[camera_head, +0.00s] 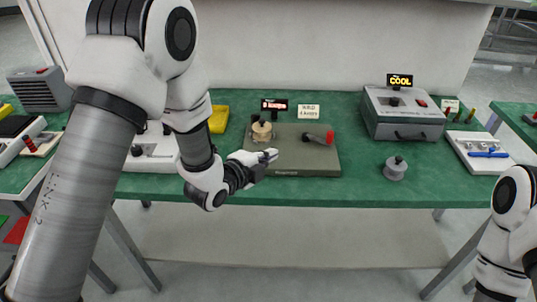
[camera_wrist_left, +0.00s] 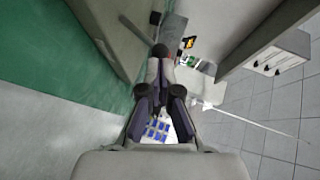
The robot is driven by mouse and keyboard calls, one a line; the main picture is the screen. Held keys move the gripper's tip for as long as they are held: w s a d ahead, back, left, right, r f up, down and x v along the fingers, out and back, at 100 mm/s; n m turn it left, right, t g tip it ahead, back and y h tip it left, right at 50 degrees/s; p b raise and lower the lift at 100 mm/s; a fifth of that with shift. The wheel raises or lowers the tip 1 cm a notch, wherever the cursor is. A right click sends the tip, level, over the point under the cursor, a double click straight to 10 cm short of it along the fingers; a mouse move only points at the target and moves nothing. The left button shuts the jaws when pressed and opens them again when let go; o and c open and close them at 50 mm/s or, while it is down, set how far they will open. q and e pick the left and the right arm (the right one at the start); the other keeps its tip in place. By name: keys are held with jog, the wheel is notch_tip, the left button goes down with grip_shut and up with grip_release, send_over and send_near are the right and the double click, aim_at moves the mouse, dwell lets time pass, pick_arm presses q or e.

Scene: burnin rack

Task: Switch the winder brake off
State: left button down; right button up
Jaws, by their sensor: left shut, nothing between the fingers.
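The winder is an olive-grey base plate (camera_head: 300,165) on the green bench. A tan spool (camera_head: 262,131) with a dark knob stands at its left. A dark lever with a red end (camera_head: 329,137) lies at its right, pointing right. Behind stand a small display with red text (camera_head: 274,104) and a white label card (camera_head: 308,111), too small to read surely. My left gripper (camera_head: 271,155) is shut and empty over the plate's front left, just in front of the spool and left of the lever. It also shows shut in the left wrist view (camera_wrist_left: 160,62). My right gripper is out of view.
A grey box with a yellow "COOL" display (camera_head: 400,80) stands at the right, with a grey knobbed weight (camera_head: 395,168) in front. A white tray with blue tools (camera_head: 480,152) is farther right. A yellow object (camera_head: 218,119) lies left of the winder. Bench between lever and weight is clear.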

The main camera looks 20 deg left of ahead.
pick_arm(q)
jog(key=shift+w+a+r+n+g+p, duration=0.35)
jog(key=shift+w+r+g+p, duration=0.5)
jog(key=shift+p, duration=1.3)
jog(key=shift+w+a+r+n+g+p, duration=0.1)
jog(key=shift+w+r+n+g+p, duration=0.7)
jog(key=shift+p, duration=1.35)
jog(key=shift+w+a+f+g+p, duration=0.15)
jog(key=shift+w+f+g+p, duration=0.3)
jog(key=shift+g+p, duration=0.2)
jog(key=shift+w+a+f, duration=0.1)
jog(key=shift+w+a, duration=0.1)
jog(key=shift+w, duration=0.6)
jog(key=shift+r+p, duration=0.45)
jog(key=shift+r, duration=0.45)
